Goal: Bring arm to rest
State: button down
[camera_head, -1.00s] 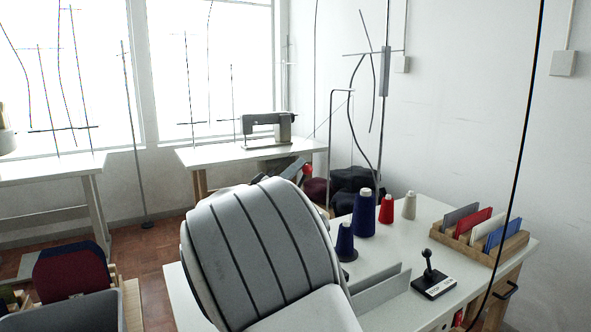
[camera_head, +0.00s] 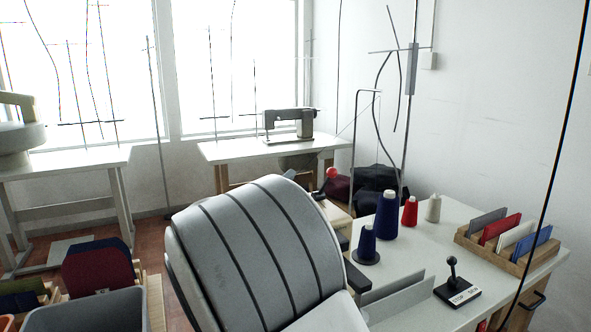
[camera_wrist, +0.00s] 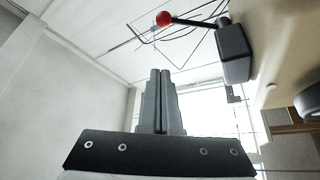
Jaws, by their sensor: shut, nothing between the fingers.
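My gripper (camera_wrist: 160,76) shows in the wrist view, with its two grey fingers together and nothing between them. The dark mounting bar with bolts lies below the fingers. In the head view, my large grey arm part with dark stripes fills the lower middle and hides what is behind it; I cannot make out the fingers there.
A red-knobbed lever (camera_wrist: 164,18) on a black box (camera_wrist: 233,53) is near the gripper in the wrist view, apart from it. The white table (camera_head: 413,248) holds thread cones (camera_head: 387,214), a card rack (camera_head: 514,262) and a small black lever (camera_head: 456,282). A sewing machine (camera_head: 289,124) stands behind.

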jog(key=shift+s+a+f, duration=0.1)
jog(key=shift+s, duration=0.05)
jog(key=s+d+f+m+g, duration=0.1)
jog(key=s+d+g, duration=0.1)
jog(key=d, duration=0.2)
jog(key=s+d+f+g, duration=0.1)
jog(key=s+d+g, duration=0.1)
jog(key=d, duration=0.3)
jog(key=s+d+f+m+g, duration=0.1)
jog(key=s+d+g, duration=0.1)
jog(key=d, duration=0.2)
jog(key=shift+d+m+g, duration=0.2)
jog(key=shift+m+g, duration=0.1)
jog(key=shift+g, duration=0.1)
jog(key=s+d+f+m+g+y, duration=0.1)
jog(key=s+d+f+g+y, duration=0.3)
jog(key=s+d, duration=0.45)
jog(key=s+a+f+y, duration=0.3)
jog(key=s+a+y, duration=0.2)
jog(key=s, duration=0.5)
jog(key=s+a+f+y, duration=0.2)
jog(key=s+a+y, duration=0.25)
jog(key=s, duration=0.55)
notch_tip(320, 180, up, 22)
jog(key=p, duration=2.2)
jog(key=shift+t+y, duration=0.3)
jog(key=shift+y, duration=0.05)
